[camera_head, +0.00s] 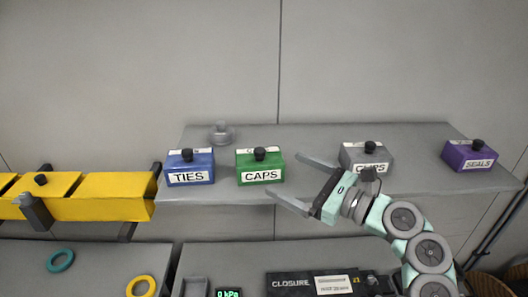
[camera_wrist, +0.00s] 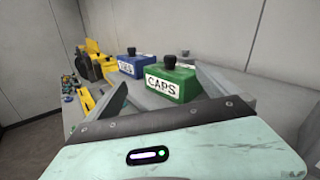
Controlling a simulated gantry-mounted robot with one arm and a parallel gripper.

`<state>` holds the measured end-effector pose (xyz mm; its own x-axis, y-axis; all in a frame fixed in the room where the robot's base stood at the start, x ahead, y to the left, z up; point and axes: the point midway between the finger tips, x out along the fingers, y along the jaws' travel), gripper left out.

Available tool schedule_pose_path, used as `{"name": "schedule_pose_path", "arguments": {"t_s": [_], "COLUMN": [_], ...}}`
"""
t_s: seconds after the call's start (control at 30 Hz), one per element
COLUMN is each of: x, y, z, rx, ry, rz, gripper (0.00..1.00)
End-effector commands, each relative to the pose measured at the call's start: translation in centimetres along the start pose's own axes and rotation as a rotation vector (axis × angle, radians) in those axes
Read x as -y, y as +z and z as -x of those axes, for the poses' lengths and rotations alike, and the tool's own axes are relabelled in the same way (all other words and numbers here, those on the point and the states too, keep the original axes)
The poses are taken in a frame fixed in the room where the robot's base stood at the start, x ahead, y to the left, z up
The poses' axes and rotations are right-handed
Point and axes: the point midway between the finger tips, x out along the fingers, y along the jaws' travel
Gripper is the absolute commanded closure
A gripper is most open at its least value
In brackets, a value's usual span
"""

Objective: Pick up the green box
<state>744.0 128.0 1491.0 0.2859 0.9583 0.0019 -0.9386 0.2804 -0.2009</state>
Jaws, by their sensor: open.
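The green box (camera_head: 260,165), labelled CAPS and topped with a black knob, stands on the grey shelf, right of the blue TIES box. My gripper (camera_head: 285,178) is open and empty, with its two fingers spread towards the green box from the right. The fingertips appear just short of the box, and I cannot tell the exact gap. In the wrist view the green box (camera_wrist: 170,82) shows ahead between the two fingers, and nothing is between the jaws.
The blue TIES box (camera_head: 190,167) is close left of the green one. A grey CLIPS box (camera_head: 364,157) stands behind my gripper, and a purple SEALS box (camera_head: 470,155) is far right. A yellow rack (camera_head: 100,197) is at left. The shelf (camera_head: 425,178) is clear between grey and purple boxes.

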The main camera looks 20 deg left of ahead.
Motion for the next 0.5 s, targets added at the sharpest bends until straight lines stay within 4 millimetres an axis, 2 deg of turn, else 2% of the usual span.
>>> {"name": "schedule_pose_path", "arguments": {"t_s": [0.17,0.4,0.5], "x": [-0.3,-0.3,-0.2], "y": [0.2,0.2,0.1], "z": [-1.2,-4.9,-5.7], "rx": [0.000,0.001,0.000], "ry": [0.010,0.009,0.006], "rz": [-0.003,-0.002,-0.001], "gripper": [0.01,0.01,0.01]}}
